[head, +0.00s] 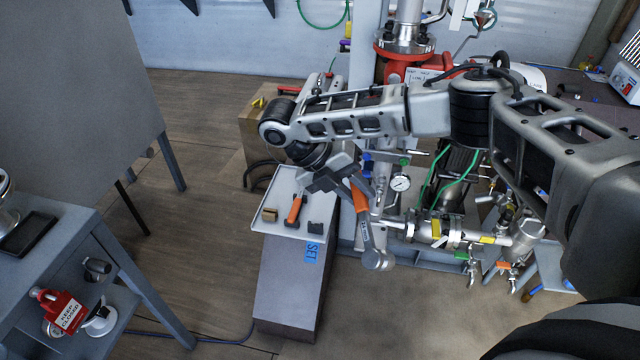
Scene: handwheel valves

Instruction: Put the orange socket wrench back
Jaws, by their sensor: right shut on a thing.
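My right gripper (350,184) is shut on the orange socket wrench (366,232), near the upper end of its orange handle. The wrench hangs down at a tilt, its round grey head (377,261) lowest. It shows to the right of a light grey tray (281,183) on a grey stand, with the gripper over the tray's right side. On the tray are another orange-handled tool (295,209), a small brown block (270,214) and a dark block (315,228). My left gripper is out of view.
The stand (285,290) carries a blue label (312,252). Right of the wrench are pipework with a pressure gauge (400,183) and small valves. A grey table (60,230) stands at the left, with a red tagged lock (62,310). The floor between is mostly clear.

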